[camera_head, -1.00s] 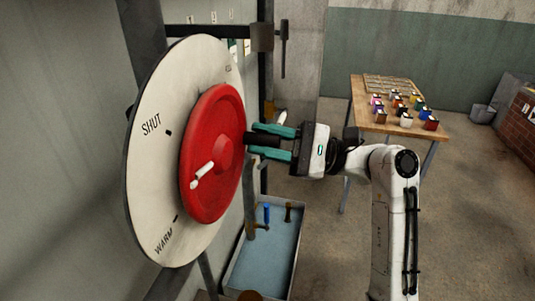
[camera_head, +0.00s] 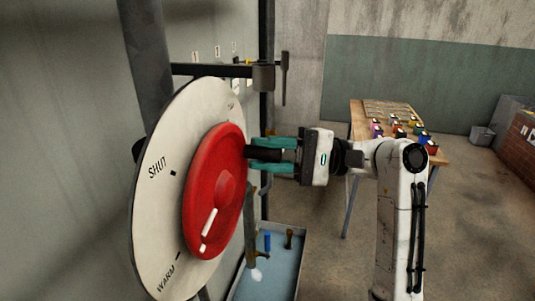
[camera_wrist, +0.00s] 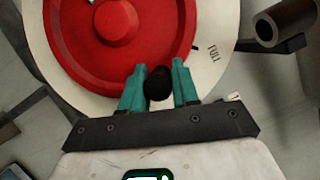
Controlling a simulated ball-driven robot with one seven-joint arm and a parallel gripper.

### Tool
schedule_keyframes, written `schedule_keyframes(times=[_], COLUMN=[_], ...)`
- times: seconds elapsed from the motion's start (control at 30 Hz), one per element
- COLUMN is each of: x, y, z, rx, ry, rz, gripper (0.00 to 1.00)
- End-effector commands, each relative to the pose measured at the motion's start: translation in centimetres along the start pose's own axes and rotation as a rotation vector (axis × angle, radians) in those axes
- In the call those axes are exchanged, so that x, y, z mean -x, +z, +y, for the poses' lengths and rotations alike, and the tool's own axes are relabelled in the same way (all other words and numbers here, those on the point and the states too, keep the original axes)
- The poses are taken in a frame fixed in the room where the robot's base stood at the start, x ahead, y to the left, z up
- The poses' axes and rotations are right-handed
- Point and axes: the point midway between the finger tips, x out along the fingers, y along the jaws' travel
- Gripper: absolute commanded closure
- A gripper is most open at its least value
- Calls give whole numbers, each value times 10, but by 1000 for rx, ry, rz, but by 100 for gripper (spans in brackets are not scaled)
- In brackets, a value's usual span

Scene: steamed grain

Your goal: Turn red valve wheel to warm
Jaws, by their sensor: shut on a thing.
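The red valve wheel (camera_head: 199,185) stands upright on a round pale dial (camera_head: 147,215). In the head view the dial reads SHUT at left and WARM at lower left. A white pointer bar (camera_head: 210,222) on the wheel points down and slightly left, close to the WARM mark; the slanted view hides its exact alignment. My gripper (camera_head: 257,153) is at the wheel's upper right rim, its teal fingers shut on the wheel's black knob (camera_wrist: 158,86). The wrist view shows the red wheel (camera_wrist: 165,40) and the FULL label beyond the fingers.
A dark pipe frame (camera_head: 148,60) stands behind the dial. Below is a blue-floored basin (camera_head: 270,275) with small fittings. A wooden table (camera_head: 437,158) with several coloured jars is behind my arm at right. Open concrete floor lies between.

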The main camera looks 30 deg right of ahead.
Motion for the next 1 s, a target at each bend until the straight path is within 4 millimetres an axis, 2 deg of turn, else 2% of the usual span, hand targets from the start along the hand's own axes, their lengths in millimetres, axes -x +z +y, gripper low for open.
schedule_keyframes(times=[0.27,0.3,0.5,0.8,1.0], x=[0,0,0,3,29], y=[1,1,0,0,-2], z=[-2,-2,-1,0,2], rx=[2,2,1,0,1], ry=[-2,-2,-1,-1,-3], rz=[0,0,0,1,4], gripper=[100,69,50,49,49])
